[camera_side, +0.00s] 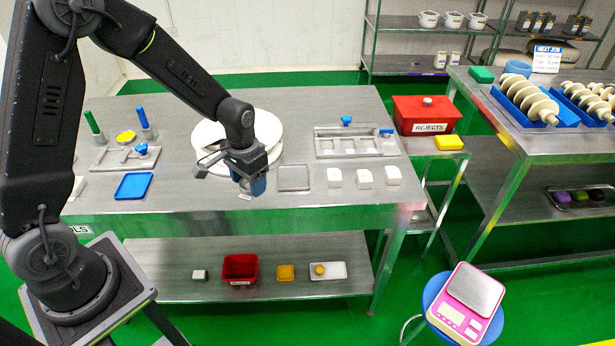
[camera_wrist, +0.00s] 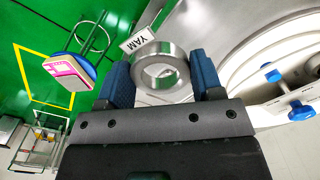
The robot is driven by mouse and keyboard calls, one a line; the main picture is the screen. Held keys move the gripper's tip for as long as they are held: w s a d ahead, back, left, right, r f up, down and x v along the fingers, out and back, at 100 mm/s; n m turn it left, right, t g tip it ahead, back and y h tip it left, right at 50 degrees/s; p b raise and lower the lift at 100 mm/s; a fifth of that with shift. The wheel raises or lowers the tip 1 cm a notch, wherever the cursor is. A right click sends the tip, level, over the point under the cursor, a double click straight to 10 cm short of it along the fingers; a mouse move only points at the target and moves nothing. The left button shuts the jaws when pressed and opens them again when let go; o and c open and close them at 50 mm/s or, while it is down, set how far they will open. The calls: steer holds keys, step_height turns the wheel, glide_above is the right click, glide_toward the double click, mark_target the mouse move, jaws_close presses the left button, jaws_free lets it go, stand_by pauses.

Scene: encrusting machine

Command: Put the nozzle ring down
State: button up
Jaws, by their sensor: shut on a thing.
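My gripper (camera_side: 252,184) is over the front part of the steel table (camera_side: 330,203), in front of a large white round disc (camera_side: 270,130). In the wrist view, its two blue fingers (camera_wrist: 160,82) are shut on a shiny metal nozzle ring (camera_wrist: 145,73). The ring's round hole faces the camera. A white tag reading YAM (camera_wrist: 137,40) shows right beside the ring; whether it is attached, I cannot tell. In the side view the ring is mostly hidden by the fingers, and the gap to the table top is unclear.
A grey square plate (camera_side: 293,178) lies just right of my gripper, with several white blocks (camera_side: 364,179) beyond. A blue tray (camera_side: 133,186) lies to the left. A steel fixture with blue knobs (camera_side: 355,143) and a red rejects box (camera_side: 427,115) stand behind right.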

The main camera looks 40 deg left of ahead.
steer(key=w+a+r+n, duration=0.1)
steer(key=w+a, duration=0.1)
steer(key=a, duration=0.1)
steer(key=w+a+r+n, duration=0.1)
steer(key=w+a+n, duration=0.1)
steer(key=w+a, duration=0.1)
steer(key=w+a+r+n, duration=0.1)
steer(key=w+a+r, duration=0.1)
steer(key=w+a, duration=0.1)
steer(key=shift+w+a, duration=0.15)
steer(key=shift+a, duration=0.45)
glide_above(291, 177)
step_height(291, 177, down, 7)
steer(key=shift+r, duration=0.15)
steer(key=shift+f, duration=1.95)
